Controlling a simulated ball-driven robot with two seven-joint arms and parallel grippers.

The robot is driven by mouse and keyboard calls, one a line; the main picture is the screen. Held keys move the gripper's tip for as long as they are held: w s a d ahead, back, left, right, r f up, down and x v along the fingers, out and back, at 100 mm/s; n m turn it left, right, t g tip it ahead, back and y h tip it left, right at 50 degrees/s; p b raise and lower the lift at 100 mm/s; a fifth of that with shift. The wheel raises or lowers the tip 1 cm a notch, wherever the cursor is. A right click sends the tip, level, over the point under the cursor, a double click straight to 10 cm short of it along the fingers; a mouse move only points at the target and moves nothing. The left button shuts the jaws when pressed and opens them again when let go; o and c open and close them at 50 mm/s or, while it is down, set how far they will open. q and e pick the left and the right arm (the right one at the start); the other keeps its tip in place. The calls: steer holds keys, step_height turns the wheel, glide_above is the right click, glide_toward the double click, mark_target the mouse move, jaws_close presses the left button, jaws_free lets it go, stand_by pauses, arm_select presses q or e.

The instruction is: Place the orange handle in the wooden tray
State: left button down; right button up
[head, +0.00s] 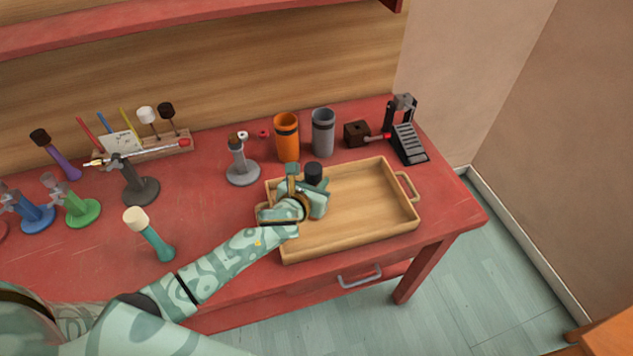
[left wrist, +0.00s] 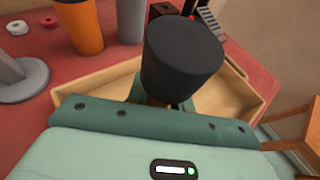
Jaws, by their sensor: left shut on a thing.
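The wooden tray (head: 345,245) lies near the right end of the red table; its rim also shows in the left wrist view (left wrist: 83,100). My left gripper (head: 306,200) is over the tray's left part, shut on a mallet with a thick black head (head: 313,174). The head is large in the left wrist view (left wrist: 183,55), sticking up above the jaws. Only a sliver of orange-brown shows below it; the rest of the handle is hidden by the gripper. I cannot tell whether the mallet touches the tray floor. My right gripper is not in view.
An orange cup (head: 287,142) and a grey cup (head: 323,135) stand behind the tray, beside a dark block (head: 356,134) and a black pedal-like device (head: 408,140). A grey stand (head: 242,170) and a teal mallet (head: 155,240) are left. The tray's right half is empty.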

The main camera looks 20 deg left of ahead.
arm_select(q)
steer(key=c, duration=1.2)
jaws_free()
steer(key=shift+f, duration=0.1)
steer(key=shift+c, duration=0.2)
steer(key=shift+s+r, duration=0.25)
steer(key=shift+r, duration=0.05)
steer(key=p+v, duration=0.3)
steer(key=v, duration=0.8)
steer(key=shift+s, duration=0.25)
